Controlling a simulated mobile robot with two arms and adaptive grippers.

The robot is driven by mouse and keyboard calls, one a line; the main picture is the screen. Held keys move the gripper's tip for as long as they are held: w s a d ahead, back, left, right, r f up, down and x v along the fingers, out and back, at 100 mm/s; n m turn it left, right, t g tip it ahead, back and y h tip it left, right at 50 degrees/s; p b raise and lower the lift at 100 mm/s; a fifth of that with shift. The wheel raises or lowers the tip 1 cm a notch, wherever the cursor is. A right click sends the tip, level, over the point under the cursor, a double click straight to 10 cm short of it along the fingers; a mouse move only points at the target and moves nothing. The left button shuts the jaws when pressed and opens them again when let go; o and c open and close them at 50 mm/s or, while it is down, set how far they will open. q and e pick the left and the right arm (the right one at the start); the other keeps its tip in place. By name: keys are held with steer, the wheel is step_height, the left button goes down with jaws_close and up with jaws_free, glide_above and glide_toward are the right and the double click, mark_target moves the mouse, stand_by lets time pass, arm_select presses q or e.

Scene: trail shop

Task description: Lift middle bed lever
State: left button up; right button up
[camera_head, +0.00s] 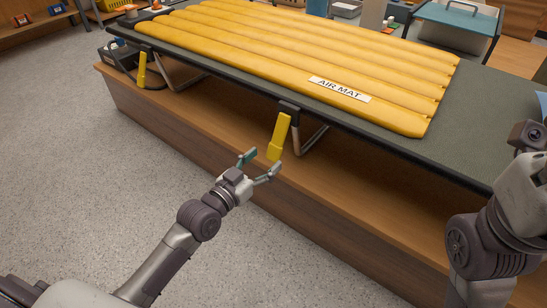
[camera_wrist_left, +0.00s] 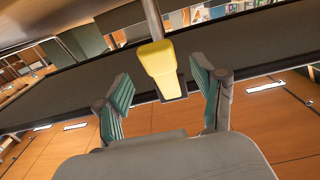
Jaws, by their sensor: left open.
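A camp bed (camera_head: 460,130) with a dark green top and black frame stands on a low wooden platform, with a yellow air mat (camera_head: 300,60) on it. The yellow middle lever (camera_head: 279,136) hangs down from a black bracket on the bed's near edge, slightly tilted. My left gripper (camera_head: 262,164) is open, just below and in front of the lever's lower end. In the left wrist view the lever (camera_wrist_left: 160,68) shows between the two spread green-padded fingers (camera_wrist_left: 166,95), and I see no finger touching it. My right arm (camera_head: 495,235) shows at the right; its fingers are out of view.
Another yellow lever (camera_head: 142,70) hangs at the bed's left part, near a dark box (camera_head: 118,55). The wooden platform (camera_head: 210,118) runs under the bed. A bin with a teal lid (camera_head: 455,22) stands behind. Grey floor (camera_head: 90,170) is clear at the left.

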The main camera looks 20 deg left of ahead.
mark_target(273, 152)
arm_select(q)
steer(key=shift+b+x, duration=0.65)
steer(key=shift+x, duration=1.6)
steer(key=shift+c, duration=0.2)
jaws_close()
